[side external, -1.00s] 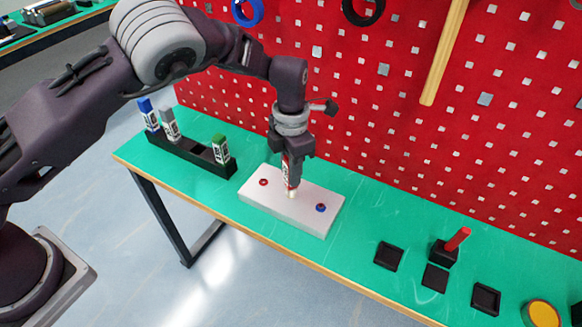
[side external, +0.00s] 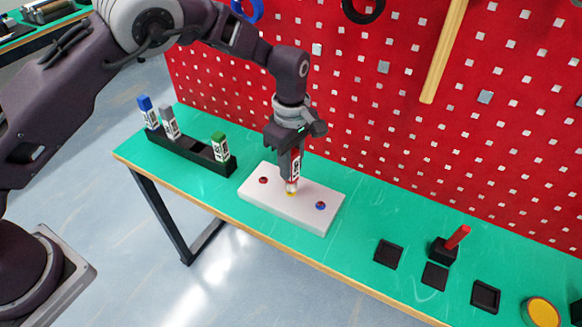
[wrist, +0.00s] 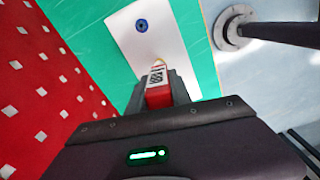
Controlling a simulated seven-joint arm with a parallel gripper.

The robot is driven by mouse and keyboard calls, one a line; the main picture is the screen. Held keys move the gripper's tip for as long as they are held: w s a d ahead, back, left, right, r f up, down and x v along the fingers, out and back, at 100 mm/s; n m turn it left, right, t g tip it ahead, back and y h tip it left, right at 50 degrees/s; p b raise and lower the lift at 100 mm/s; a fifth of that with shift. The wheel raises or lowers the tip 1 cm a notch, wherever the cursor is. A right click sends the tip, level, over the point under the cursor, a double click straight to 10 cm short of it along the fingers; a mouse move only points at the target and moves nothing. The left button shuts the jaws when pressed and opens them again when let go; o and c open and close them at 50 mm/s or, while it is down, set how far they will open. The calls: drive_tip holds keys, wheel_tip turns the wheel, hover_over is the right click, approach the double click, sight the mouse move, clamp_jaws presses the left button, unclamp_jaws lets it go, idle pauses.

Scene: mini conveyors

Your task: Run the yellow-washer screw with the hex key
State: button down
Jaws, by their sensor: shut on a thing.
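My gripper (side external: 290,160) is shut on an upright tool with a red body and a white code label (side external: 295,168); it also shows in the wrist view (wrist: 158,85). I take this tool for the hex key, though its tip shape is too small to tell. The tip is at the middle of a white block (side external: 260,196), over the yellow-washer screw (side external: 291,193), of which only a little yellow shows. I cannot tell how deep it is seated. A red-washer screw (side external: 263,180) and a blue-washer screw (side external: 320,205) sit either side.
A black rack (side external: 190,150) at the left holds blue (side external: 148,112), grey (side external: 170,123) and green (side external: 220,147) topped tools, with an empty gap. Black pads (side external: 388,254), a red-handled switch (side external: 457,238) and a yellow button (side external: 543,313) are at the right. A red pegboard (side external: 370,130) stands behind.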

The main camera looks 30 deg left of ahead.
drive_tip(key=shift+r, duration=2.15)
